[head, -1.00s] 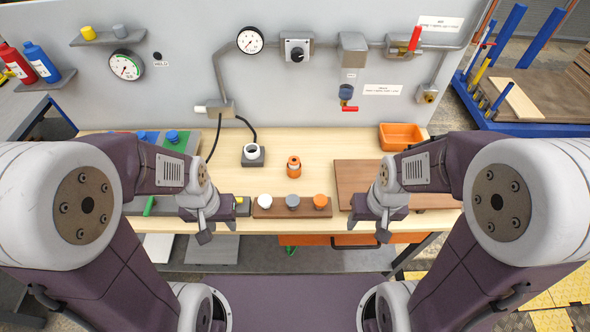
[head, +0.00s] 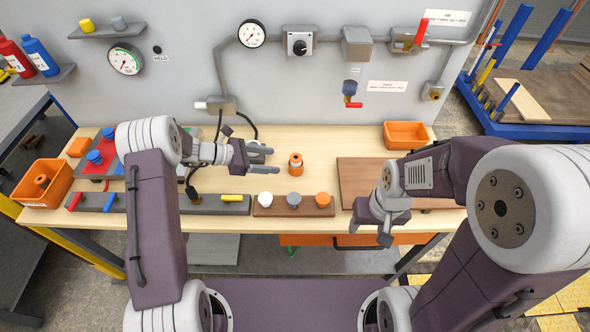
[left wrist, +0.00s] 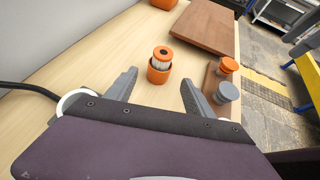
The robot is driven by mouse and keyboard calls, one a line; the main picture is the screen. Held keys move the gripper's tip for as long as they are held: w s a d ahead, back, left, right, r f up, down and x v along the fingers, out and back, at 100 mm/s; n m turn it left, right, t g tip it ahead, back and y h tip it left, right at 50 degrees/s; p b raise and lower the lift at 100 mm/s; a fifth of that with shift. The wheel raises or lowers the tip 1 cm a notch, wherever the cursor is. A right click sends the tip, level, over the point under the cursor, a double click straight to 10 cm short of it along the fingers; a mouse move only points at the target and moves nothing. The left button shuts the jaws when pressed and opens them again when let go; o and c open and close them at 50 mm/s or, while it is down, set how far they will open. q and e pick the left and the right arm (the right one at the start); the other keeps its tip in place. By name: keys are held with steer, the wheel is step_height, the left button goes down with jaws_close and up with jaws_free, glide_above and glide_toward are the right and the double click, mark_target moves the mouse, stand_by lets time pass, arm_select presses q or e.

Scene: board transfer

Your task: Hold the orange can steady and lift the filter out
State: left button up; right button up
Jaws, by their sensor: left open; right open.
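The orange can (head: 296,167) stands upright on the wooden table. In the left wrist view the can (left wrist: 158,74) has a white pleated filter (left wrist: 161,58) with an orange top in it, sticking up above the rim. My left gripper (head: 272,169) is open, to the left of the can in the head view and pointing at it. In the left wrist view the can is ahead, between the lines of the two spread fingers, apart from both. My right gripper (head: 386,236) is open and empty at the table's front edge, right of the can.
A brown strip with white, grey and orange knobs (head: 294,205) lies in front of the can. A brown board (head: 372,183) is to the right, an orange bin (head: 405,134) behind it. A second orange bin (head: 43,183) is at far left. Bare table surrounds the can.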

mark_target(293, 166)
arm_select(q)
steer(key=shift+s+a+f, duration=0.15)
steer(key=shift+a+f, duration=0.2)
steer(key=shift+f, duration=0.15)
steer(key=shift+d+f+b, duration=0.3)
steer(key=shift+d, duration=0.1)
steer(key=b+x, duration=0.4)
steer(key=x, duration=0.4)
steer(key=shift+f, duration=0.1)
steer(key=shift+w+d+f, duration=0.1)
steer(key=shift+w+d, duration=0.15)
steer(key=shift+d, duration=0.25)
